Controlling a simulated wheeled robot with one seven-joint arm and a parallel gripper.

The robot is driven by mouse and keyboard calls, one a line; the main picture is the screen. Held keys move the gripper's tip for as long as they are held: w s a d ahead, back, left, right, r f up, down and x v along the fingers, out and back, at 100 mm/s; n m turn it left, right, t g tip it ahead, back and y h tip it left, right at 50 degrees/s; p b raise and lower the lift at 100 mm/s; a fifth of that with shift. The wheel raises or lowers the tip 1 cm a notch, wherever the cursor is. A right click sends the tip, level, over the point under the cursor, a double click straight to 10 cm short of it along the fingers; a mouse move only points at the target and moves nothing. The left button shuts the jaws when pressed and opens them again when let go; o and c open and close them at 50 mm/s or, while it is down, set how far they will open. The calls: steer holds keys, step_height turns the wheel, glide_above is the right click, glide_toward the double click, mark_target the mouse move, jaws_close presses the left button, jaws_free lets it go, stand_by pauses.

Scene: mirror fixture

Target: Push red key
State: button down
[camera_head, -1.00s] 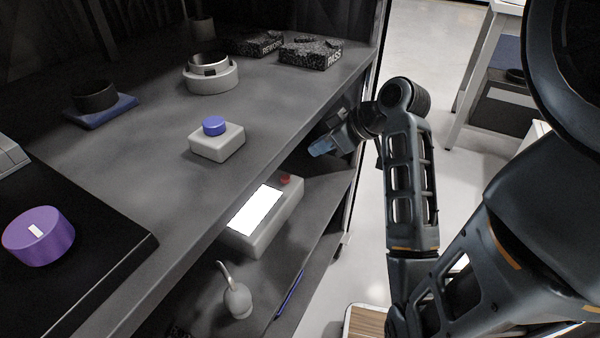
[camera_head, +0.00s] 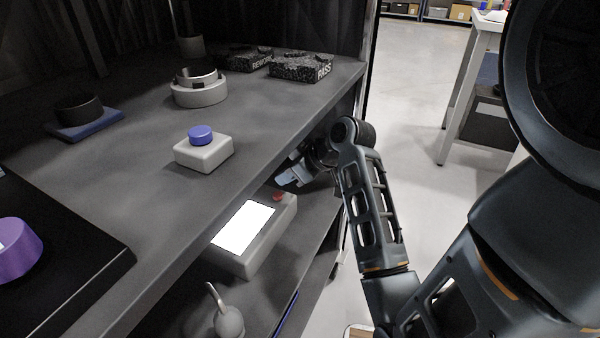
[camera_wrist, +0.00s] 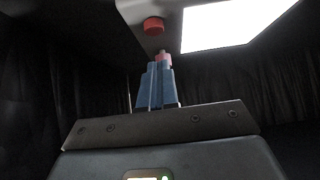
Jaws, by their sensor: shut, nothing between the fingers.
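The red key (camera_head: 277,197) is a small round button on the far end of a light grey box (camera_head: 258,245) with a lit white screen (camera_head: 242,226), on the lower shelf. In the wrist view the red key (camera_wrist: 154,25) shows at the top, beside the white screen (camera_wrist: 235,22). My gripper (camera_head: 284,181) is just above and beyond the red key in the head view. Its blue fingers (camera_wrist: 163,58) are together and empty in the wrist view, pointing toward the key with a visible gap. A pinkish patch shows at the fingertips.
A grey rounded object with a curved stem (camera_head: 228,320) stands on the lower shelf, nearer me.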

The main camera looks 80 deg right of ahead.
mark_target(276, 194)
steer(key=shift+w+f+b, duration=0.1)
steer(key=shift+f+b, duration=0.45)
steer(key=shift+f, duration=1.55)
